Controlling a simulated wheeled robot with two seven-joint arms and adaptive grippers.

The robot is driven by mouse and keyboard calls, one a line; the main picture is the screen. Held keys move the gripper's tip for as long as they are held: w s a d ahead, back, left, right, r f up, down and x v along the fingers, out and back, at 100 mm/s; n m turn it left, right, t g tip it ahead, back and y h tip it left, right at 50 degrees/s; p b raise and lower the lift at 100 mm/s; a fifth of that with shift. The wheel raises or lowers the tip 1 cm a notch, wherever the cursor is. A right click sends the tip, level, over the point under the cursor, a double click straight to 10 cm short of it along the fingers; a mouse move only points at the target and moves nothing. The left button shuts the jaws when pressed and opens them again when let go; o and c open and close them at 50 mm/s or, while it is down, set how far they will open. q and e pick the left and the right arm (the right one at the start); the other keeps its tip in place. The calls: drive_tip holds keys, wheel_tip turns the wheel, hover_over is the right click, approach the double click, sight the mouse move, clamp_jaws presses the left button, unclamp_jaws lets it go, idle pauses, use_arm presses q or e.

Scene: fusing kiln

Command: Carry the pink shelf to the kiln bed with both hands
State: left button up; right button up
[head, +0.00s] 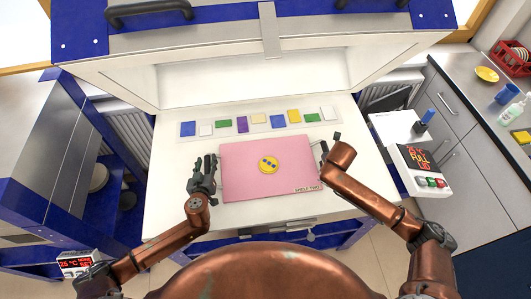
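The pink shelf (245,187) lies flat over the front middle of the white kiln bed (165,205). It carries a yellow disc (268,165) with blue dots and a small label reading "SHELF TWO" at its front right corner. My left gripper (205,164) is just left of the shelf's left edge, with its fingers spread and nothing seen between them. My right gripper (325,149) is at the shelf's right edge, partly hidden by my copper forearm. I cannot tell whether it touches the shelf.
A row of coloured glass tiles (241,125) lies on a clear strip behind the shelf. The raised kiln lid (250,60) stands at the back.

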use_arm(q)
drive_tip(key=v, duration=1)
drive_tip(key=shift+s+r, duration=0.1)
drive_tip(key=shift+s, duration=0.15)
drive_tip(key=shift+s+r, duration=0.2)
drive_tip(key=shift+s, duration=0.2)
use_arm(e)
drive_tip(key=shift+r, duration=0.15)
drive_tip(key=v, duration=1.1)
drive_tip(key=shift+s+r, duration=0.25)
drive_tip(key=shift+r, duration=0.1)
use_arm(q)
drive_tip(key=shift+s, duration=0.1)
use_arm(e)
drive_tip(key=shift+a, duration=0.1)
